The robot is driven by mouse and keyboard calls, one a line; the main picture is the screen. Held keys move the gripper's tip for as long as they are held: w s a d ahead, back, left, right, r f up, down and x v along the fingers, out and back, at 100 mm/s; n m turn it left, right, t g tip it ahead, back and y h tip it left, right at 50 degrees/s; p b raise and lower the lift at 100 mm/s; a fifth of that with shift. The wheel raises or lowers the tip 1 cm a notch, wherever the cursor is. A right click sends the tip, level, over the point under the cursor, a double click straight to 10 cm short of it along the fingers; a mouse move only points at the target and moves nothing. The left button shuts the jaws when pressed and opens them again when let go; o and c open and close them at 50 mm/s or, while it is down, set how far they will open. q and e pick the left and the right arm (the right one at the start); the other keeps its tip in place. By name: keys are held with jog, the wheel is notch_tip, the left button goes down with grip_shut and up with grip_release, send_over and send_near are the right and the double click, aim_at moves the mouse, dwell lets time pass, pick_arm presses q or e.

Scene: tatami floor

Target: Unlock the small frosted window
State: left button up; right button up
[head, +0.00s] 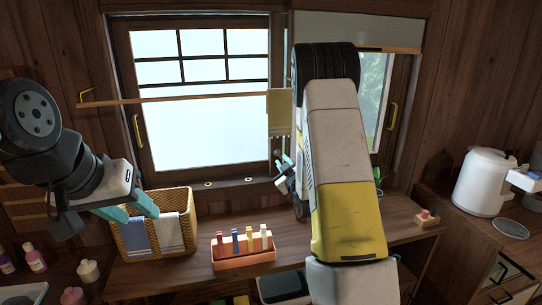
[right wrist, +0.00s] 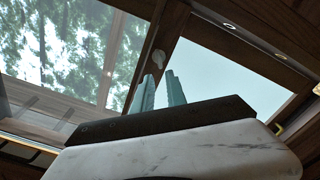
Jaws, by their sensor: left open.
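The window has a pale frosted left pane (head: 200,110) with a dark grid across its top. Its right pane (head: 372,90) is partly hidden behind my right arm. My right gripper (head: 283,172) is at the lower middle of the window. Its teal fingers (right wrist: 159,90) show a gap with nothing between them, just below that fitting; contact cannot be told. My left gripper (head: 130,207) is open and empty by the wicker basket.
The wicker basket (head: 187,206) with cloths and an orange rack (head: 243,257) of colored pegs stand on the wooden counter (head: 285,236). A curtain rod (head: 190,98) with a tan cloth (head: 279,113) crosses the window. A white kettle (head: 480,185) stands at the right.

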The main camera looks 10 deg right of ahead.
aim_at(278, 154)
jog(key=w, duration=0.7)
jog(key=shift+w+f, duration=0.15)
jog(key=shift+w, duration=0.2)
grip_shut()
